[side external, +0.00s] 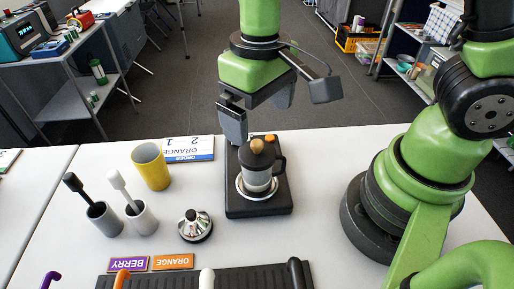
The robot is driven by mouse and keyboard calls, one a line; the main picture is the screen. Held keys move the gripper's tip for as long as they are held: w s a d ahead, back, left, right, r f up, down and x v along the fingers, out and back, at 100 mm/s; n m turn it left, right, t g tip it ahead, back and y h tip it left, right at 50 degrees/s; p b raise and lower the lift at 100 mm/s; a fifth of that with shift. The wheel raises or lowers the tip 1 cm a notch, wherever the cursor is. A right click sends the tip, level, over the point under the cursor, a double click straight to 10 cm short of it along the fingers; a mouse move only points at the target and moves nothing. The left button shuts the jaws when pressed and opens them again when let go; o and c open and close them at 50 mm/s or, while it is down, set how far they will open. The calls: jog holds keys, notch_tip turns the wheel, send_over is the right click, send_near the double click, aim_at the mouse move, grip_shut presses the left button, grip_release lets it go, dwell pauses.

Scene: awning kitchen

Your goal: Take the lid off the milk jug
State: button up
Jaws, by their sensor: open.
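The milk jug (257,181) stands upright on a black plate-like base (274,206). Its body is pale, with a dark handle on the right. A dark lid (256,159) with a round wooden knob (257,145) sits on top of it. My gripper (262,110) is open and empty, pointing down. It appears above and behind the jug, its left finger in the picture beside and above the lid's upper left. I see no contact with the lid, though the exact gap cannot be told from this one view.
A yellow cup (151,166), two holders (104,219) (141,218) with brush-like tools and a shiny silver knobbed object (194,226) stand left on the white table (330,180). A dark ridged rack (235,279) lies in front. An order card (188,149) lies behind.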

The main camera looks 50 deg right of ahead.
aim_at(257, 142)
jog(key=shift+a+f, duration=0.15)
jog(key=shift+f, duration=1.35)
jog(key=shift+a+f, duration=0.15)
jog(key=shift+f, duration=1.3)
jog(key=c, duration=1)
